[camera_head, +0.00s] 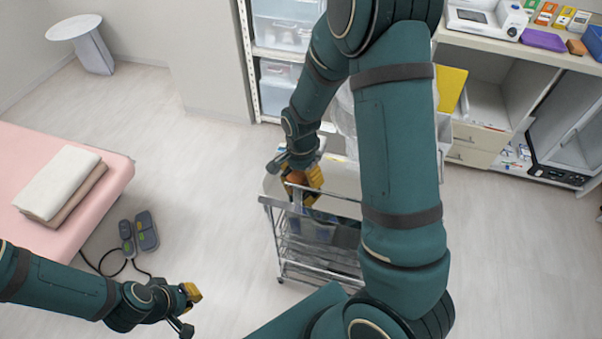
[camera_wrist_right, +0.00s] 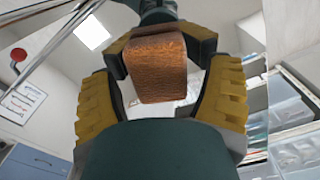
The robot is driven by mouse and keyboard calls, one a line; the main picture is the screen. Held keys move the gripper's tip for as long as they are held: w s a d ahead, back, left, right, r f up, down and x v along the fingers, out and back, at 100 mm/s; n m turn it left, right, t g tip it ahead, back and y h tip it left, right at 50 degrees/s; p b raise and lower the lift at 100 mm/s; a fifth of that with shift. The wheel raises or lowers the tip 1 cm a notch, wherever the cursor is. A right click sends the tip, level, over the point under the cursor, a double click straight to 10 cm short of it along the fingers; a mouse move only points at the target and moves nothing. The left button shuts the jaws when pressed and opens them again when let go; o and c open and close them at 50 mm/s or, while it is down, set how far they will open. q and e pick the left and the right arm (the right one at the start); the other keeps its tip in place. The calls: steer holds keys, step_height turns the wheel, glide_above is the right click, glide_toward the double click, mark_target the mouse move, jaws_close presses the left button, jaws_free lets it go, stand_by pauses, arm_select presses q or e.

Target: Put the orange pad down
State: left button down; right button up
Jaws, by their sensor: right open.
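The orange pad (camera_wrist_right: 157,68) is a small rough brown-orange block between the fingers of my right gripper (camera_wrist_right: 165,100) in the right wrist view. Gaps show between it and both yellow-padded fingers, which are open. In the head view my right gripper (camera_head: 297,178) is at the near left part of the metal cart (camera_head: 318,238), with the pad (camera_head: 296,178) partly hidden by it. I cannot tell what supports the pad. My left gripper (camera_head: 189,310) is over the floor at lower left, fingers apart and empty.
A pink bed (camera_head: 110,188) with folded towels (camera_head: 62,180) is at left. A foot pedal (camera_head: 146,232) with cable lies on the floor. The counter (camera_head: 500,40) at upper right holds several small items, including a brown-orange block (camera_head: 577,47). My right arm hides part of the cart.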

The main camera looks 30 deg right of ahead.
mark_target(301, 173)
steer(key=shift+r, duration=0.3)
step_height(301, 173, up, 12)
steer(key=p, duration=0.3)
steer(key=shift+f, duration=0.15)
stand_by(0.3)
